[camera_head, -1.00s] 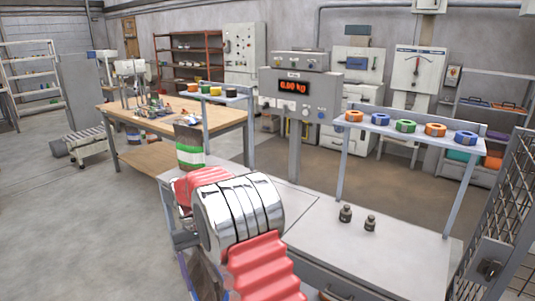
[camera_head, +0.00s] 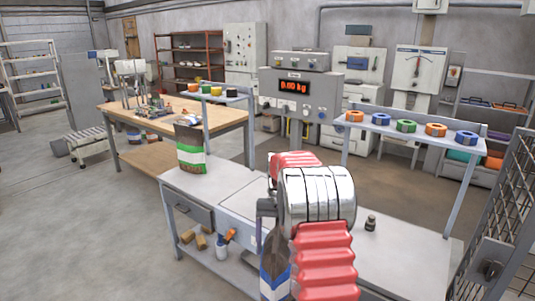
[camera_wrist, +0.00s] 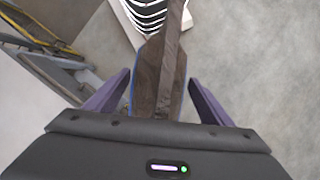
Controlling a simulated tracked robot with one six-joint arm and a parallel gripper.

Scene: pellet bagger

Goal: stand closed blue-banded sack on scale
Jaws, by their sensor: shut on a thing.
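The blue-banded sack (camera_head: 275,272), dark brown with a blue and white band, hangs in front of the bench in the head view, partly behind my arm. In the wrist view the sack's brown top (camera_wrist: 160,75) runs between the two purple fingers of my gripper (camera_wrist: 158,80), which is shut on it. The scale's display (camera_head: 294,86) reads 0.00 kg on a grey post. A pale plate (camera_head: 240,211), seemingly the scale's platform, is set in the bench top, its right part hidden by my arm. No sack shows on its visible part.
A green-banded sack (camera_head: 191,150) stands on the left end of the bench (camera_head: 185,183). A small dark weight (camera_head: 370,223) stands right of my arm. A shelf with coloured rings (camera_head: 406,126) rises behind. A mesh gate (camera_head: 503,220) is at the right.

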